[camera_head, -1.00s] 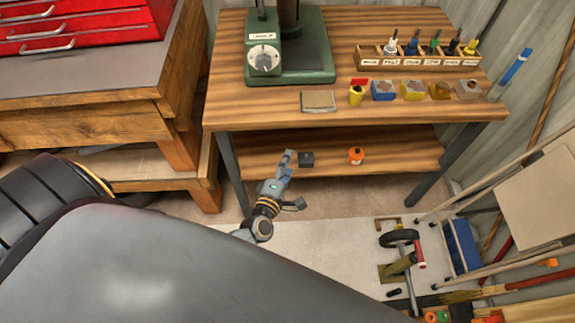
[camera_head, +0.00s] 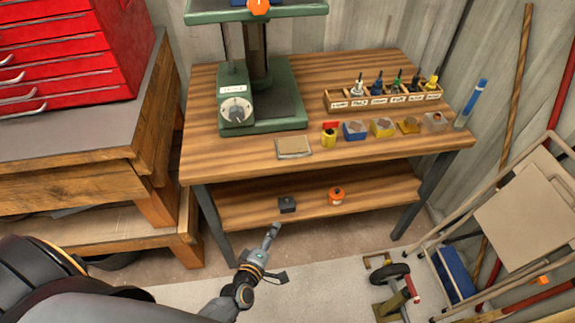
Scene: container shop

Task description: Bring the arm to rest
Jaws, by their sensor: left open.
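My left gripper (camera_head: 277,252) is in the lower middle of the head view, in front of the workbench's lower shelf. Its fingers are apart and nothing shows between them. A small dark box (camera_head: 287,204) and an orange container (camera_head: 336,196) stand on the lower shelf (camera_head: 242,208), beyond the gripper and apart from it. My right gripper does not show.
The wooden workbench (camera_head: 225,158) carries a green drill press (camera_head: 262,112), a labelled bottle rack (camera_head: 385,98) and several small blocks. A red tool chest (camera_head: 60,60) stands on the left bench. A folded cart (camera_head: 520,220) leans at right. Pale floor is open in front.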

